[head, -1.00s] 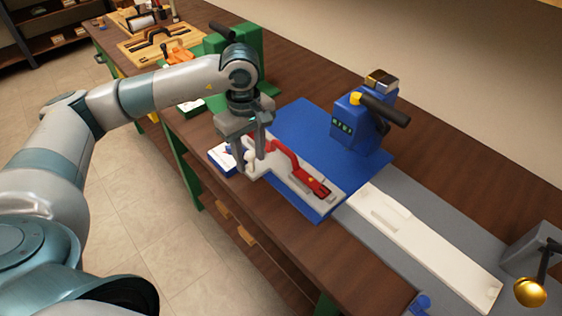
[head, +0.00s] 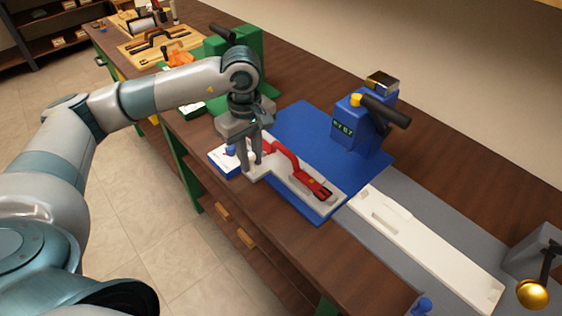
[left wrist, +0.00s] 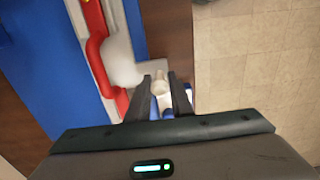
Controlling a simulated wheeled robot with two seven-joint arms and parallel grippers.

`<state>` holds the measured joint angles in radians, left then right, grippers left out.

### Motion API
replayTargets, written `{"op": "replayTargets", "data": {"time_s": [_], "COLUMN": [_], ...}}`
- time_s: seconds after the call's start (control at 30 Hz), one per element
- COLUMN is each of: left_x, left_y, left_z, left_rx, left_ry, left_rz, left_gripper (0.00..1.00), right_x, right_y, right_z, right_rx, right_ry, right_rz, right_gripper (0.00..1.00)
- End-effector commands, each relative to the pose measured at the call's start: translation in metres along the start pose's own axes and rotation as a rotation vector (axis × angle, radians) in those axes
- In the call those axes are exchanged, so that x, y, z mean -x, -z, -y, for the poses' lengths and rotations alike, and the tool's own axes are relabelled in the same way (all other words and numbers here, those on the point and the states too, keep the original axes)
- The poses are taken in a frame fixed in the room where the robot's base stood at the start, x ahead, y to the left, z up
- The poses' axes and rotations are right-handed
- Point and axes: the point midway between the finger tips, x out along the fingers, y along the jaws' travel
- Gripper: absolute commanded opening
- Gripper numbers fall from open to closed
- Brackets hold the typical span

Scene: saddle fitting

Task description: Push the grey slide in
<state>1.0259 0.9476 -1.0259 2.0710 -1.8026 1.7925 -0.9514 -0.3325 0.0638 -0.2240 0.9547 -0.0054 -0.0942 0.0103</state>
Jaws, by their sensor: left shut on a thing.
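The light grey slide (head: 262,172) lies along the near side of a blue base plate (head: 307,127), with a red curved handle piece (head: 288,157) on it. The slide (left wrist: 122,62) and red piece (left wrist: 97,50) also show in the left wrist view. My left gripper (head: 251,162) points down at the slide's near-left end. In the left wrist view its fingers are shut on a small pale knob (left wrist: 160,87) beside the slide; the join between knob and slide is partly hidden. My right gripper is not in view.
A blue machine (head: 357,122) with a black handle stands behind the slide. A small blue and white box (head: 222,160) is just left of my gripper. A long white board (head: 430,248) lies to the right. The table edge is close in front.

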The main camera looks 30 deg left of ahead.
Motion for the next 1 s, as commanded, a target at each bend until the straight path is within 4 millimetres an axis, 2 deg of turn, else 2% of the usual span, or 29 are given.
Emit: {"op": "replayTargets", "data": {"time_s": [0.23, 0.73, 1.0], "left_x": [0.0, 0.0, -0.001], "left_y": [0.0, 0.0, 0.0], "left_z": [-0.013, -0.016, -0.028], "left_rx": [0.001, 0.0, 0.0], "left_ry": [-0.005, -0.002, -0.005], "left_rz": [-0.001, 0.0, 0.0], "left_gripper": [0.08, 0.08, 0.08], "right_x": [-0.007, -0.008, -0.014], "right_y": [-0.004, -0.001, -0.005], "right_z": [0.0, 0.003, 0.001], "right_rx": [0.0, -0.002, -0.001], "right_ry": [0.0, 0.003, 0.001], "right_rz": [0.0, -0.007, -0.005], "right_gripper": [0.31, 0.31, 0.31]}}
